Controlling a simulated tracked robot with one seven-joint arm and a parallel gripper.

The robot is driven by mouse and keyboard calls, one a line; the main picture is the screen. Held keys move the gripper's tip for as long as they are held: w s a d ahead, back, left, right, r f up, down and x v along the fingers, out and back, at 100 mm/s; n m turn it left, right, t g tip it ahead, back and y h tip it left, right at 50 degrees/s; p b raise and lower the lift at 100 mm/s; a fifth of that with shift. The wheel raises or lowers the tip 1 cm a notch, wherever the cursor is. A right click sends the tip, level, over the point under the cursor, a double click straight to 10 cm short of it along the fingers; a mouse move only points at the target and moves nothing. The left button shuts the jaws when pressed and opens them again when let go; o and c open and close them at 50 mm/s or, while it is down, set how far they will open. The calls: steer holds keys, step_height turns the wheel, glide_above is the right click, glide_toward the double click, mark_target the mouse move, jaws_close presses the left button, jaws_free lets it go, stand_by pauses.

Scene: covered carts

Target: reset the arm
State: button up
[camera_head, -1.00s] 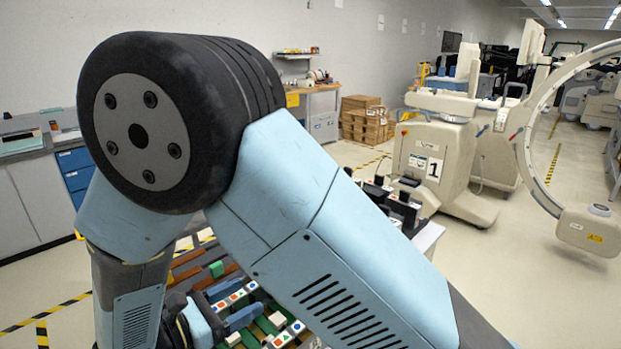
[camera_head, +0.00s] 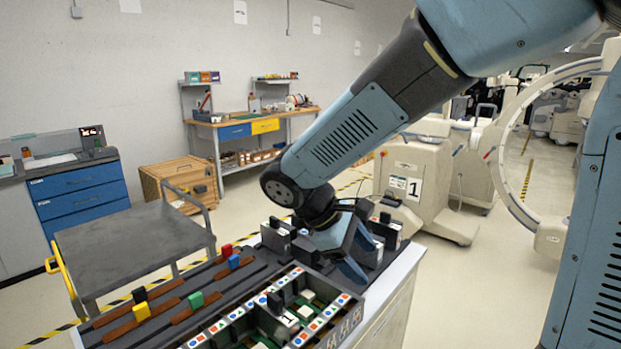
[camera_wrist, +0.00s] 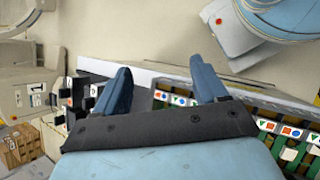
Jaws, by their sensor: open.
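My arm reaches down from the upper right in the head view, folded at a dark joint above the cart. My gripper (camera_head: 362,257) has blue fingers and hangs over the right part of the cart top, near the black blocks. In the wrist view my gripper (camera_wrist: 160,75) has its two fingers spread apart, with nothing between them. The pale cart edge and floor show beyond the fingers. How high the fingertips are above the cart top is hard to tell.
The cart (camera_head: 398,290) carries a tray of tiles with coloured symbols (camera_head: 232,325), brown rails with coloured blocks (camera_head: 140,311) and black upright blocks (camera_head: 276,236). A grey trolley (camera_head: 130,240) stands behind left. A white machine marked 1 (camera_head: 405,172) stands behind right.

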steer(key=s+d+r+m+t+y, duration=0.2)
steer(key=s+d+r+m+y, duration=0.1)
steer(key=d+m, duration=0.3)
steer(key=s+d+r+m+t+y, duration=0.3)
steer(key=s+d+r+m+y, duration=0.1)
steer(key=d, duration=0.4)
steer(key=s+r+m, duration=0.1)
steer(key=r+m, duration=0.1)
steer(key=shift+s+m, duration=0.25)
steer(key=shift+m, duration=0.05)
stand_by(0.4)
